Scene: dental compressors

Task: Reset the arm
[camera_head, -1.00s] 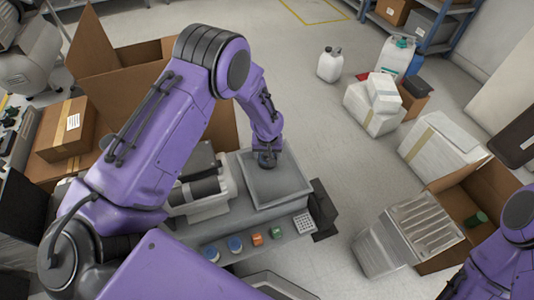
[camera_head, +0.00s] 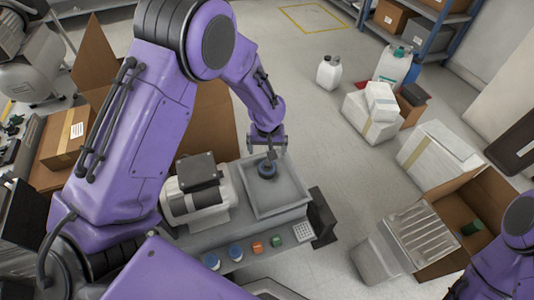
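My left gripper (camera_head: 268,150) hangs over the grey square tray (camera_head: 290,199) of the workstation. Its fingers look spread apart, with nothing visibly held. A small dark blue round part (camera_head: 267,170) lies in the tray just below the fingertips, near the back edge. My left arm reaches in from the left, bent high at the elbow. Part of my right arm shows at the lower right edge, but its gripper is out of view.
A motor-like unit (camera_head: 197,198) stands left of the tray. Blue, orange and green knobs (camera_head: 236,252) line the front. An open carton (camera_head: 488,204) with a ribbed grey container (camera_head: 407,242) sits at the right. White boxes (camera_head: 372,115) stand behind. Floor between is clear.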

